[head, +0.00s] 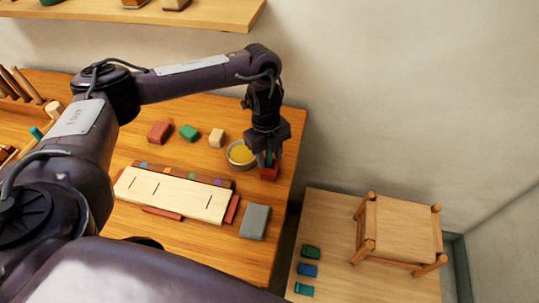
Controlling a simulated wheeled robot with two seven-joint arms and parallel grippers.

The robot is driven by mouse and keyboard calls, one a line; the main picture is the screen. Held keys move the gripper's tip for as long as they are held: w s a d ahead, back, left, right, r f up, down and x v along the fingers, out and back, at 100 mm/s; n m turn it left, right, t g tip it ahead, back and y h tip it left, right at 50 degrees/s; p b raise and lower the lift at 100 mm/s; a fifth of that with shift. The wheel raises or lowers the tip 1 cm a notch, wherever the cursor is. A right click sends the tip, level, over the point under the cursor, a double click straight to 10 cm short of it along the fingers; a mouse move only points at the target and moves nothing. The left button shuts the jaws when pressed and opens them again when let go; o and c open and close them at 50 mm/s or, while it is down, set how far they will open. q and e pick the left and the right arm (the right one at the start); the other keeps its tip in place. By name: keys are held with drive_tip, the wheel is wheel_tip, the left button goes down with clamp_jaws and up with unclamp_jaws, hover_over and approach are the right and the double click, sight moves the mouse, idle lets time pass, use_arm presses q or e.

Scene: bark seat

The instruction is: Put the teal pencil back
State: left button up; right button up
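My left gripper (268,160) points straight down at the right end of the wooden bench. A narrow teal upright piece (268,157), which looks like the teal pencil, shows between its fingers. Directly below it is a small red block (269,174). The fingers are at either side of the teal piece, but I cannot tell whether they press on it. Most of the piece is hidden by the gripper, and I cannot tell whether its lower end is in the block or only above it. My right gripper is not in view.
A round tin with yellow contents (241,154) stands close left of the gripper. A pale slotted board (172,194), a grey block (254,222) and red, green and cream blocks lie on the bench (200,247). A wooden stool (402,228) stands lower right. A shelf (200,14) is above.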

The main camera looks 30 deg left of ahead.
use_arm(q)
drive_tip(key=r, duration=0.2)
drive_tip(key=r+p, duration=0.1)
drive_tip(key=r, duration=0.4)
drive_tip(key=shift+w+a+r, duration=0.2)
drive_tip(key=shift+a+r, duration=0.1)
drive_tip(key=shift+a, duration=0.1)
